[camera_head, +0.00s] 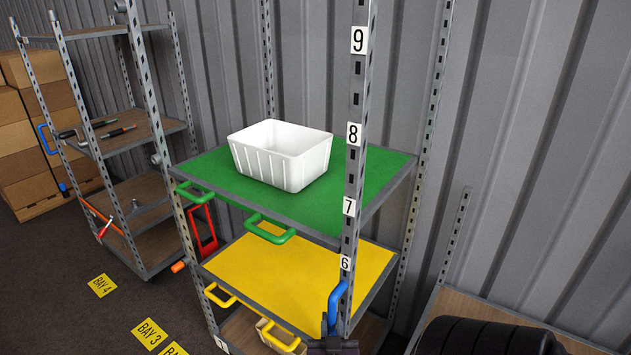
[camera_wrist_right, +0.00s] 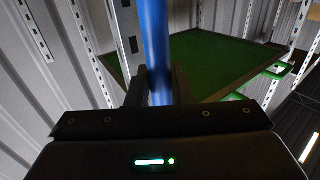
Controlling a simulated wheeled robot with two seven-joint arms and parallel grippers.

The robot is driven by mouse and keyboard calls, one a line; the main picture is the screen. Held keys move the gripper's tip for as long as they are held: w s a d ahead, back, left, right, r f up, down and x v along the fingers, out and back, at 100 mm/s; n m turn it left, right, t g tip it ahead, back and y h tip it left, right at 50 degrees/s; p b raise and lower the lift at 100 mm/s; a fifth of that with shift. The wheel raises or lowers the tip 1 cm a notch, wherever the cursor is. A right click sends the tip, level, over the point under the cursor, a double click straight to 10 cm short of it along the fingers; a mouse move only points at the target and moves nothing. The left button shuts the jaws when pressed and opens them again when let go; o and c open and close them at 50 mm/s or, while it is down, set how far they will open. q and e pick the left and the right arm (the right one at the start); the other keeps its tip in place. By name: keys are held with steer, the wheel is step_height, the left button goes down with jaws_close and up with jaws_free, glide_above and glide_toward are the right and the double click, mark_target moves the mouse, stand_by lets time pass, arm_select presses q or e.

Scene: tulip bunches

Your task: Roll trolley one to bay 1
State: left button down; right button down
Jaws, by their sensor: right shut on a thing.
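A tall metal rack (camera_head: 354,120) with green and yellow shelves stands in the middle of the head view. Its front post carries the numbers 6 to 9. A blue handle (camera_head: 337,298) is on that post, low down. My right gripper (camera_head: 331,325) is at the bottom edge, shut on the blue handle. In the right wrist view the blue bar (camera_wrist_right: 156,40) runs upright between the fingers (camera_wrist_right: 158,88). Yellow floor labels read BAY 4 (camera_head: 102,285) and BAY 3 (camera_head: 149,333); another (camera_head: 174,349) is cut off. No BAY 1 label is visible. My left gripper is out of view.
A white bin (camera_head: 281,155) sits on the green shelf (camera_head: 208,173). Another rack (camera_head: 150,90) with tools stands at left, before stacked cardboard boxes (camera_head: 25,150). Black tyres (camera_head: 485,338) lie at lower right near a wooden shelf (camera_head: 470,303). Dark floor is clear at lower left.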

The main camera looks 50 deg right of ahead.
steer(key=shift+s+d+p, duration=0.15)
steer(key=shift+s+p, duration=0.05)
steer(key=shift+s, duration=0.7)
steer(key=shift+s+d+p, duration=0.15)
steer(key=shift+s+p, duration=0.05)
steer(key=shift+s, duration=0.7)
steer(key=c, duration=1.3)
jaws_free()
steer(key=shift+d+f, duration=0.1)
steer(key=shift+c, duration=0.2)
steer(key=shift+a, duration=0.2)
